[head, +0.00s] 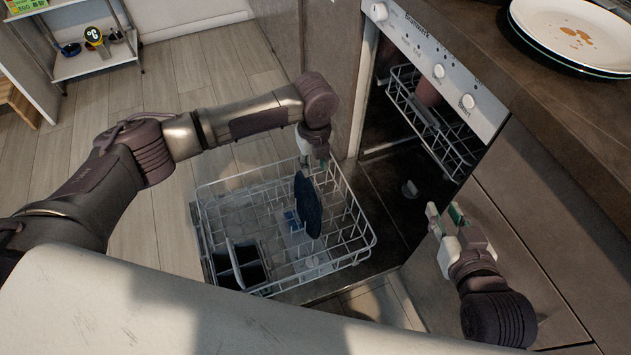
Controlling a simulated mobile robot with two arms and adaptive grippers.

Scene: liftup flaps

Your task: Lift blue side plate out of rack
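The blue side plate (308,207) is dark blue and stands on edge, nearly upright, in the pulled-out white wire rack (352,256). My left gripper (318,160) points down at the rack's far side, just above the plate's upper end. Its fingers are small and partly hidden by the wrist, so I cannot tell whether they touch the plate or are open. My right gripper (445,212) is open and empty, to the right of the rack, in front of the cabinet.
A cutlery basket (238,264) sits in the rack's near left part. The dishwasher (440,60) is open, with an upper rack (437,128) inside. A stained plate (575,38) lies on the counter (520,75). A shelf (90,62) stands far left. Floor left of the rack is clear.

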